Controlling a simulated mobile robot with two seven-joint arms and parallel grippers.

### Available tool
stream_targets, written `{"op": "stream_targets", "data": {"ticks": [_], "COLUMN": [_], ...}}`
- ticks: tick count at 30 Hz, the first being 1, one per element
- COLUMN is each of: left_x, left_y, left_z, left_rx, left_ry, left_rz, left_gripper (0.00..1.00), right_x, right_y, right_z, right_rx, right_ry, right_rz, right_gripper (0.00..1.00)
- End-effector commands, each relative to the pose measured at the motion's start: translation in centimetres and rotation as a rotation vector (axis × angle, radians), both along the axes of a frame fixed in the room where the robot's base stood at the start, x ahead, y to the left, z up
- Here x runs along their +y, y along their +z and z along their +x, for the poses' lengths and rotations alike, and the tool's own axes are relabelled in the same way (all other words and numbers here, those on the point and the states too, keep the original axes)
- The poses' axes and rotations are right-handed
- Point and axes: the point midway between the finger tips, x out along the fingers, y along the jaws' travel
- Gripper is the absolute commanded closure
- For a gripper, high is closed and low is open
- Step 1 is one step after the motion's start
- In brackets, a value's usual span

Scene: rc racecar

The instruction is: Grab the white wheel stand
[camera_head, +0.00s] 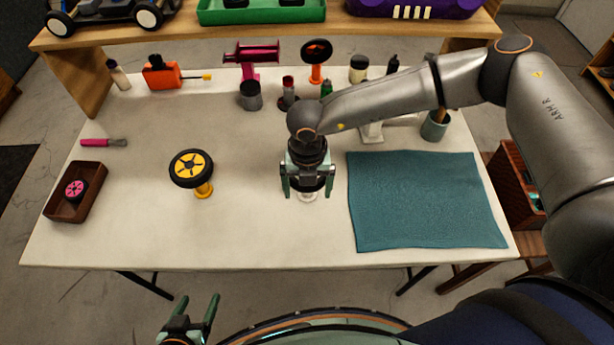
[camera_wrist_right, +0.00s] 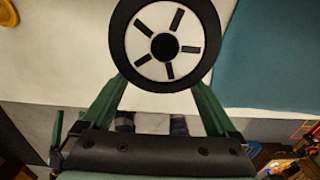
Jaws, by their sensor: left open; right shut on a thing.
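The white wheel stand (camera_head: 307,197) is on the table in front of me, left of the teal mat. In the head view my right gripper hides most of it and only its white foot shows. In the right wrist view its wheel (camera_wrist_right: 144,52) has a white spoked rim and a black tyre. My right gripper (camera_head: 307,189) points down over the stand, shut on it, with one finger on each side of the wheel. My left gripper (camera_head: 200,298) is open and empty, low in front of the table's near edge.
A yellow wheel stand (camera_head: 204,190) stands to the left. A brown tray (camera_head: 93,207) holds a pink wheel. A teal mat (camera_head: 425,205) lies right. Bottles, a pink stand (camera_head: 250,57) and an orange stand (camera_head: 317,70) line the back, below a wooden shelf (camera_head: 180,36).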

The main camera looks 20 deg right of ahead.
Motion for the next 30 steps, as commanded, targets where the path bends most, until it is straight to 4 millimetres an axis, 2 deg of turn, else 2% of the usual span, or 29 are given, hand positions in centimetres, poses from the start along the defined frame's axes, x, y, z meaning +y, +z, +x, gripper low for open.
{"op": "stream_targets", "data": {"ticks": [2, 11, 16, 19, 23, 27, 30], "left_x": [0.0, 0.0, 0.0, 0.0, 0.0, 0.0, 0.0], "left_y": [0.0, 0.0, 0.0, -0.1, -0.5, -1.1, -1.8], "left_z": [0.0, 0.0, 0.0, 0.0, 0.0, 0.0, 0.0], "left_rx": [0.000, 0.000, 0.000, 0.000, 0.000, 0.000, 0.000], "left_ry": [0.000, 0.000, 0.000, 0.000, 0.000, 0.000, 0.000], "left_rz": [0.000, 0.000, 0.000, 0.000, 0.000, 0.000, 0.000], "left_gripper": [0.27, 0.27, 0.27, 0.27, 0.27, 0.27, 0.27], "right_x": [0.0, 0.0, 0.1, 0.1, 1.4, 3.0, 4.5], "right_y": [0.0, 0.3, 1.7, 3.4, 5.7, 9.0, 10.0], "right_z": [0.0, 0.1, 0.1, 0.1, -1.8, -4.1, -6.4], "right_rx": [-0.001, -0.002, -0.003, -0.005, -0.004, -0.005, -0.003], "right_ry": [0.000, 0.000, -0.001, 0.002, 0.008, 0.009, 0.013], "right_rz": [0.001, 0.000, 0.003, 0.004, 0.005, 0.005, 0.002], "right_gripper": [0.69, 0.69, 0.69, 0.70, 0.69, 0.69, 0.69]}}
